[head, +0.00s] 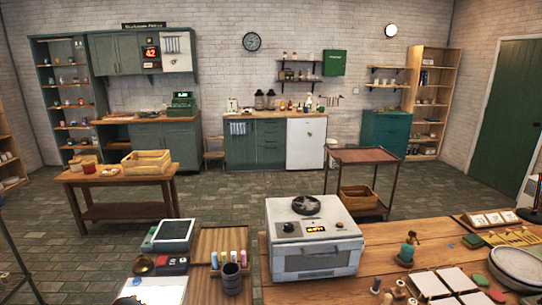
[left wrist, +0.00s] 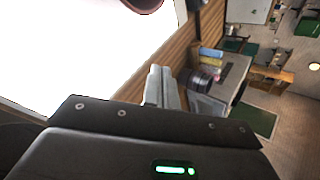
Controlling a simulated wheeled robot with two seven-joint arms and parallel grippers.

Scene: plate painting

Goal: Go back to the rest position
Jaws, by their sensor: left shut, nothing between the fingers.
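My left gripper (left wrist: 160,85) shows in the left wrist view, its two pale fingers together and empty. It is clear of any object, and a dark cup (left wrist: 202,82) and coloured bottles (left wrist: 209,60) appear beyond it. Neither gripper shows in the head view. My right gripper is in no view.
In the head view a wooden worktable (head: 390,245) spans the front right, with a white oven-like machine (head: 315,262) on it. A dark cup (head: 232,278), coloured bottles (head: 229,258) and a tablet screen (head: 174,231) stand left of it. Tiled floor (head: 240,195) lies open behind.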

